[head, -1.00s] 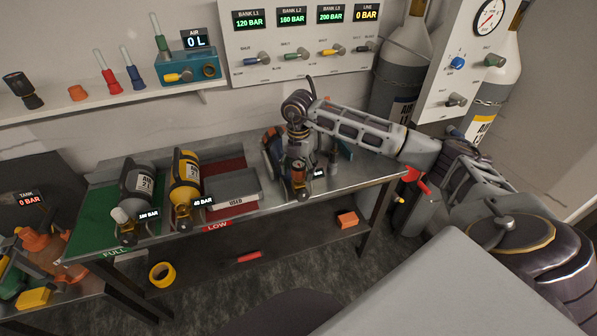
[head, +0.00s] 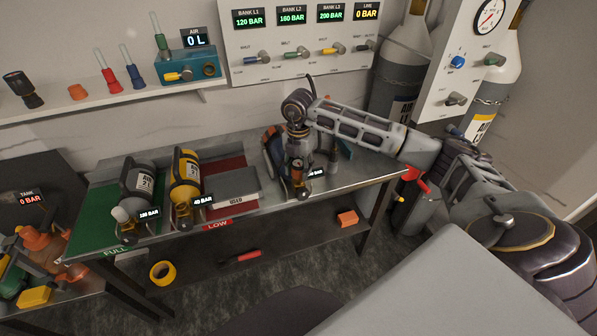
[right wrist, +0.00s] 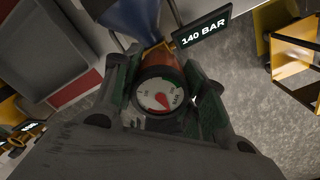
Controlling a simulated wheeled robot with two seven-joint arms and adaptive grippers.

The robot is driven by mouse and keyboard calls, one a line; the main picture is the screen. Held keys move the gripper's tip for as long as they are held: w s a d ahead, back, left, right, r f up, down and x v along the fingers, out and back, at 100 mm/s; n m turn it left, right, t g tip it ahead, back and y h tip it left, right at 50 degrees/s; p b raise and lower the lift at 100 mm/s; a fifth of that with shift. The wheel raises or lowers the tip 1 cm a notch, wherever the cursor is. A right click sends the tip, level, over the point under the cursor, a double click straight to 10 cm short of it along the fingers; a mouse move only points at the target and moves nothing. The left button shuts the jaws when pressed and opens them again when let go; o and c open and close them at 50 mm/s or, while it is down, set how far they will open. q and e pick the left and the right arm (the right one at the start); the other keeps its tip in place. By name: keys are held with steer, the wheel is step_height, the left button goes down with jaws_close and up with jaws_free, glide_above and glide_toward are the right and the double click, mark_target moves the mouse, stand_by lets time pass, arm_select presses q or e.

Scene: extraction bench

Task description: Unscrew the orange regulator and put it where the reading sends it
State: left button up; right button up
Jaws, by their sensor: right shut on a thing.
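The orange regulator (right wrist: 160,62) shows in the right wrist view as an orange body behind a round gauge (right wrist: 158,97) with a red needle. Behind it is the neck of a blue cylinder (right wrist: 125,14), beside a display (right wrist: 205,33) reading 140 BAR. My right gripper (right wrist: 160,80) is shut on the regulator, with its fingers on both sides of it. My left gripper is not in view.
The bench (head: 330,186) has a green FULL area (head: 88,222) and a red LOW area (head: 217,224). A grey cylinder (head: 137,180), a yellow cylinder (head: 185,168) and a grey USED tray (head: 240,203) stand left of the gripper. Valve panels are behind.

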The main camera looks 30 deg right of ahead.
steer(key=shift+n+b, duration=0.8)
steer(key=shift+n, duration=2.5)
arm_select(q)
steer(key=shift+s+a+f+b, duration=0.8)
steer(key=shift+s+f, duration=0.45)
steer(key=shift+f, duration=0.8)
arm_select(e)
steer(key=shift+n, duration=4.1)
steer(key=shift+n+b, duration=0.9)
steer(key=shift+n, duration=2)
steer(key=shift+n+b, duration=0.35)
steer(key=shift+n, duration=1.35)
arm_select(q)
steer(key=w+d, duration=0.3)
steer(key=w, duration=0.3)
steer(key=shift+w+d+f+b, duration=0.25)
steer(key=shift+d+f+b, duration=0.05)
steer(key=shift+b, duration=0.1)
arm_select(e)
steer(key=shift+r+n, duration=0.1)
steer(key=shift+n, duration=1.7)
